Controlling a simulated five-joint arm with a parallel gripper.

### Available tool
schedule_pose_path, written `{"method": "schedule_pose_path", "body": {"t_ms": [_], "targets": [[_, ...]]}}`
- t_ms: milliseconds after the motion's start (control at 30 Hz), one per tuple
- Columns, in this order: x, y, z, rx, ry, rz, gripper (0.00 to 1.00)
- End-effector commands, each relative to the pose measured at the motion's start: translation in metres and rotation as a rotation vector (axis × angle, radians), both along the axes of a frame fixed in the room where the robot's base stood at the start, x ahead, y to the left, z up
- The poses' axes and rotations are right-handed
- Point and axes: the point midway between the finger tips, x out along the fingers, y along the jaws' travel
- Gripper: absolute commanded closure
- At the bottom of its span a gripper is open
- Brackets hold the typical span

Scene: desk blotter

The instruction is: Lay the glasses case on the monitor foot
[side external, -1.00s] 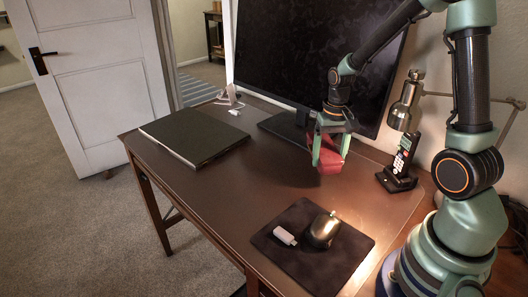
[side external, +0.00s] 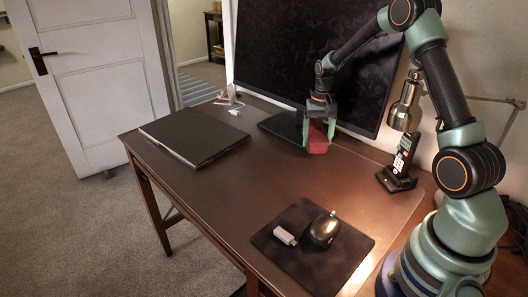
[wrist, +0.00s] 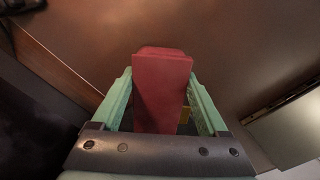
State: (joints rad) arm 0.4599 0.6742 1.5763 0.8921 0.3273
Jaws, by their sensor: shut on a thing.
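The red glasses case (side external: 318,139) is in my gripper (side external: 319,118), which hangs in front of the monitor. In the wrist view the case (wrist: 162,90) stands lengthwise between the two green fingers of my gripper (wrist: 160,95), which are shut on it. The monitor foot (side external: 278,124) is a flat dark plate on the desk below the screen, just left of the case. My gripper and the case hide its right part. I cannot tell whether the case overlaps the foot's edge or how high it is above the desk.
The large dark monitor (side external: 300,60) rises close behind my gripper. A closed laptop (side external: 195,136) lies to the left. A phone in its cradle (side external: 398,172) and a metal lamp (side external: 405,103) stand right. A mouse pad (side external: 320,265) lies near; the desk's middle is clear.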

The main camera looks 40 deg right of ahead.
Motion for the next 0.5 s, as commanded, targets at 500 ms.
{"method": "schedule_pose_path", "body": {"t_ms": [500], "targets": [[0.04, -0.02, 0.0, -0.001, -0.001, 0.0, 0.81]]}}
